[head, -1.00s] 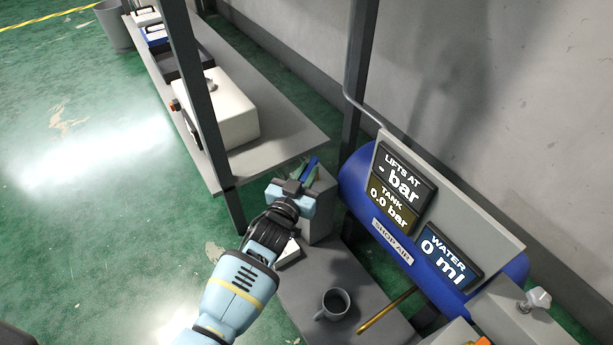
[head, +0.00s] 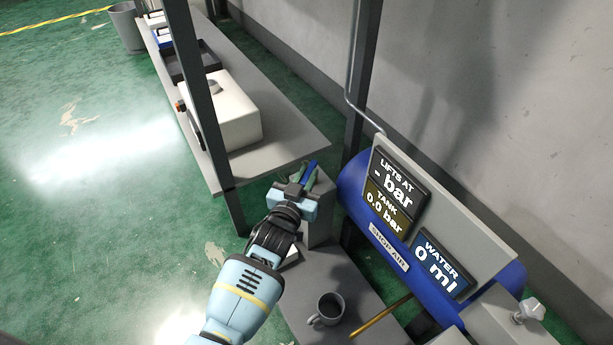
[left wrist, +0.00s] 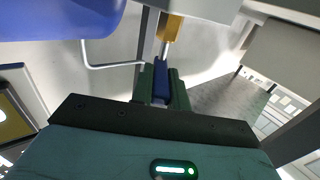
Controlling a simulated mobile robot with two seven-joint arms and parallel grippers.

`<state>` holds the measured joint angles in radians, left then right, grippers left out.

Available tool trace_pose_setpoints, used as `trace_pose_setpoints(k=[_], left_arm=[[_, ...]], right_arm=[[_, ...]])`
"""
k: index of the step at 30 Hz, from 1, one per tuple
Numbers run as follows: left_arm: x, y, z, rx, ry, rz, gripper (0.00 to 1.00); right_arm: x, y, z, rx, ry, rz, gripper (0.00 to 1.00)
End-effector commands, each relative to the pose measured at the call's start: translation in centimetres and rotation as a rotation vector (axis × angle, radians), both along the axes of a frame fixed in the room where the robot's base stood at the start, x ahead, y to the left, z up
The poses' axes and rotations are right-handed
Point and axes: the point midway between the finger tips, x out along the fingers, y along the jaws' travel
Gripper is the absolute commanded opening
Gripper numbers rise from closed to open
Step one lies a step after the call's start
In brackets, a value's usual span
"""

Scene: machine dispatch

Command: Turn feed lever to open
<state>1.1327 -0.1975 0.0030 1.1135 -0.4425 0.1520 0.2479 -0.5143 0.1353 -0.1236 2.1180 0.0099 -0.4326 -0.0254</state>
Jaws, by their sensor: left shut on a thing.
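My left gripper (head: 306,181) reaches from the lower left over a grey box at the end of the grey bench. Its green fingers are shut on a narrow blue handle, which looks like the feed lever (head: 311,168). In the left wrist view the blue lever (left wrist: 160,70) sits between the two dark green fingers. A metal stem and a yellow fitting (left wrist: 172,28) show just beyond it. The fingers hide part of the lever, and I cannot read its open or shut position. My right gripper is not in view.
A blue tank (head: 352,188) with a sign panel (head: 468,228) stands to the right; it reads tank 0.0 bar and water 0 ml. A mug (head: 328,308) and a brass rod (head: 380,318) are below. A dark post (head: 200,110) rises beside the bench (head: 285,140).

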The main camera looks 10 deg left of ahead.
Motion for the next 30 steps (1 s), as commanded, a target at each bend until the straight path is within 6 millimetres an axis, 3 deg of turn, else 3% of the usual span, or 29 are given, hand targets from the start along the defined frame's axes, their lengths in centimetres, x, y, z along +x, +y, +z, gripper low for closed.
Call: trace_pose_setpoints(k=[2,3,8,20,30], left_arm=[[0.0,0.0,-0.1,0.0,0.001,0.0,0.0],[0.0,0.0,-0.1,0.0,0.001,0.0,0.19],[0.0,0.0,0.0,0.0,0.001,0.0,0.38],[-0.5,0.1,-0.1,0.0,0.003,0.0,0.38],[-4.0,0.5,0.3,0.0,0.001,0.0,0.38]], right_arm=[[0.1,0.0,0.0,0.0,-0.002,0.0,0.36],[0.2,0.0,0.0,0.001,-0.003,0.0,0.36],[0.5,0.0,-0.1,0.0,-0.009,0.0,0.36],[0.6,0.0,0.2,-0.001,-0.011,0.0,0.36],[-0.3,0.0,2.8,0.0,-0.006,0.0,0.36]])
